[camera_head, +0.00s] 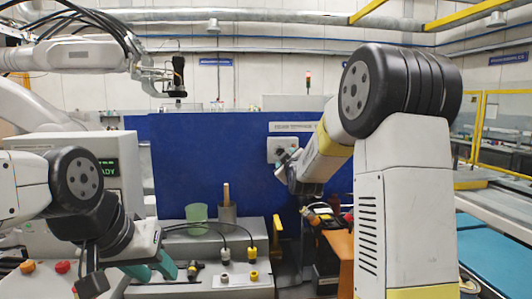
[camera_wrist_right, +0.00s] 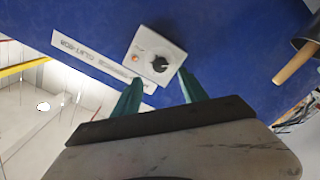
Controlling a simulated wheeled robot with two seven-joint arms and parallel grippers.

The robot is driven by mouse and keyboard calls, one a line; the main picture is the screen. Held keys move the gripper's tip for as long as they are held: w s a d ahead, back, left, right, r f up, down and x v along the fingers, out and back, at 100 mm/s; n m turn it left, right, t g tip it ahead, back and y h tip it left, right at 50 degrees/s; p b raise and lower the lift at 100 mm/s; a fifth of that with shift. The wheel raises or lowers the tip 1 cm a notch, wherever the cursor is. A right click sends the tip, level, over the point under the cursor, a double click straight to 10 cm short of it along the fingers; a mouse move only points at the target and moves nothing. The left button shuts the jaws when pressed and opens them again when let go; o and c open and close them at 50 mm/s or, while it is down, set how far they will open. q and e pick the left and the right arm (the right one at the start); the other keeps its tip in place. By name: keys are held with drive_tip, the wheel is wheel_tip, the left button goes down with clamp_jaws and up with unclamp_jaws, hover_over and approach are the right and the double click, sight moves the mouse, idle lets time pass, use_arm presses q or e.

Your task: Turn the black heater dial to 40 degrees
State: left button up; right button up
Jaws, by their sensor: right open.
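The black heater dial (camera_wrist_right: 160,64) sits on a pale control box (camera_wrist_right: 143,43) with an orange light, fixed to the blue panel. In the right wrist view, my right gripper's two teal fingers (camera_wrist_right: 160,78) are spread apart, with the dial just beyond and between their tips. No contact with the dial shows. In the head view, the right gripper is beside the box (camera_head: 275,148), partly hidden by its own wrist. My left gripper (camera_head: 151,268) is low at the left, its teal fingers apart and empty, away from the dial.
The blue panel (camera_head: 185,150) stands upright behind the bench. A green cup (camera_head: 197,218) and a grey holder with a wooden handle (camera_head: 227,210) stand on the bench. Cables and connectors lie in front.

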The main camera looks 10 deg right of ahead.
sight(280, 153)
drive_tip(key=w, duration=0.8)
drive_tip(key=shift+w+a, duration=0.1)
drive_tip(key=shift+w, duration=0.2)
drive_tip(key=shift+c, duration=0.2)
clamp_jaws()
